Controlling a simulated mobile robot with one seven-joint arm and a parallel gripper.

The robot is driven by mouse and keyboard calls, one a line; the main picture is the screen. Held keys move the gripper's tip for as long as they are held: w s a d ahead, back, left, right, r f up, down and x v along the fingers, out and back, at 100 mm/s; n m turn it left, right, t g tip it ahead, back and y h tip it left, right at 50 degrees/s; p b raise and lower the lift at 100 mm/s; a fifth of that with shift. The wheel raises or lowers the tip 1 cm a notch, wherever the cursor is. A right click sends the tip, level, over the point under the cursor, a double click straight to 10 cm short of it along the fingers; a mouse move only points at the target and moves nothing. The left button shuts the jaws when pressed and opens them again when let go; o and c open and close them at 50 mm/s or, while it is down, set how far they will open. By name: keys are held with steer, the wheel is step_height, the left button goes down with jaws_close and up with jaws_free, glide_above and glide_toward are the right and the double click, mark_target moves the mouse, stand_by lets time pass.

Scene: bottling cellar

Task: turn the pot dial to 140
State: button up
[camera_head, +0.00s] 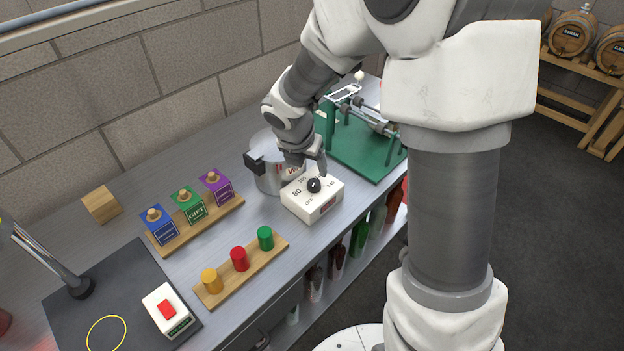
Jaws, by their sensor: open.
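The pot dial is a black knob (314,185) on top of a white box (299,210) with printed numbers around it; 80 and 100 are readable. I cannot tell for sure which mark the knob points at. The metal pot (267,178) with a dark handle stands directly behind the box. My gripper (308,168) is open, just behind and above the knob, with a finger close to it. Whether it touches the knob is unclear. My arm hides part of the pot.
A green machine base (365,150) stands to the right behind the box. A wooden strip with coloured pegs (243,272) and a rack of coloured boxes (190,228) lie to the left. A black mat (110,285) with a red-button box (168,311) is at front left.

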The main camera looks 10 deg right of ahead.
mark_target(314, 182)
steer(key=b+x, duration=0.1)
steer(key=x, duration=0.8)
steer(key=shift+d+b, duration=0.1)
steer(key=shift+b, duration=0.3)
jaws_close()
